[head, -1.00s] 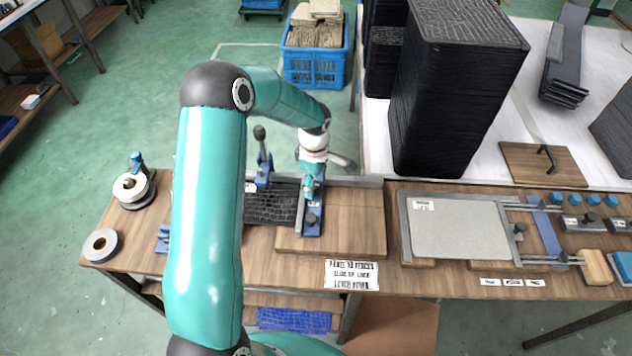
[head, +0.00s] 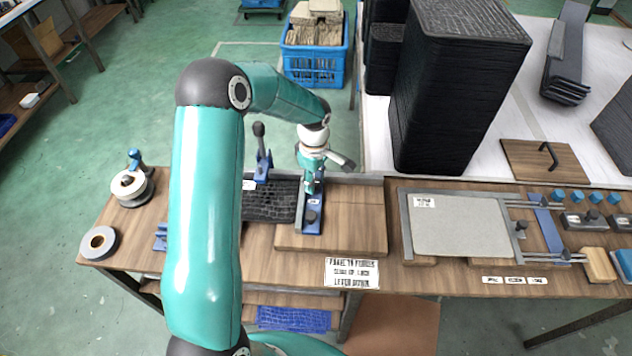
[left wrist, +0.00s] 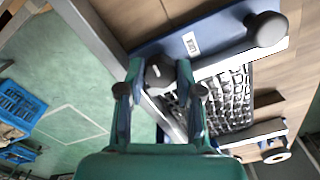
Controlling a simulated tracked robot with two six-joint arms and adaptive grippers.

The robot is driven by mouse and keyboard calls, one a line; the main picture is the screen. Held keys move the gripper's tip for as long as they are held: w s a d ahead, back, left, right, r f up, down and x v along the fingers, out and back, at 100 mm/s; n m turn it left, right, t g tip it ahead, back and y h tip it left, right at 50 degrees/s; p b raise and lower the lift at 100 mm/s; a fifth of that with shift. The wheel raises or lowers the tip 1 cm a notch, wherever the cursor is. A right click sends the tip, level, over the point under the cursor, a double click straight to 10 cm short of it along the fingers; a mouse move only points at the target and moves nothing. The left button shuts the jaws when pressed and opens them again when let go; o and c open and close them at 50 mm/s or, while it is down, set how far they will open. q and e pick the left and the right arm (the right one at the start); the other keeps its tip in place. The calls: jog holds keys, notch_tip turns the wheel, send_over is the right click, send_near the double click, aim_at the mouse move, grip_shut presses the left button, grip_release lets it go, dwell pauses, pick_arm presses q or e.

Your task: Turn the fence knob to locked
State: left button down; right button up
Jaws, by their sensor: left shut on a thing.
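The blue fence (head: 312,225) stands on a wooden board at the middle of the bench, with a pale rail along its left side. A round dark knob (head: 310,216) sits on its near end; it also shows in the left wrist view (left wrist: 268,28). My left gripper (head: 312,188) points down over the fence's far end. In the left wrist view its fingers (left wrist: 160,90) are shut on a second dark knob (left wrist: 157,70) with a small white mark. Its lock position cannot be read. My right gripper is not in view.
A black textured panel (head: 270,203) lies left of the fence. A lever clamp (head: 262,165) rises behind it. A printed card (head: 351,273) is at the front edge, a grey framed panel (head: 460,226) to the right, tape rolls (head: 98,243) at left. A tall black stack (head: 450,100) stands behind.

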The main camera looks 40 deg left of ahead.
pick_arm(q)
jog(key=m+b, duration=0.2)
jog(key=m, duration=0.1)
jog(key=shift+w+f, duration=0.1)
jog(key=m+b, duration=0.2)
jog(key=m, duration=0.2)
jog(key=shift+a+m+b, duration=0.1)
jog(key=shift+m+b, duration=0.2)
jog(key=shift+m, duration=0.1)
jog(key=m+b, duration=0.1)
jog(key=m, duration=0.3)
jog(key=shift+m, duration=0.3)
jog(key=m, duration=0.4)
jog(key=shift+r+b, duration=0.25)
jog(key=shift+b, duration=0.05)
jog(key=shift+w, duration=0.1)
jog(key=c, duration=0.9)
grip_release()
jog(key=shift+c, duration=0.2)
jog(key=shift+o, duration=0.9)
jog(key=shift+f, duration=0.1)
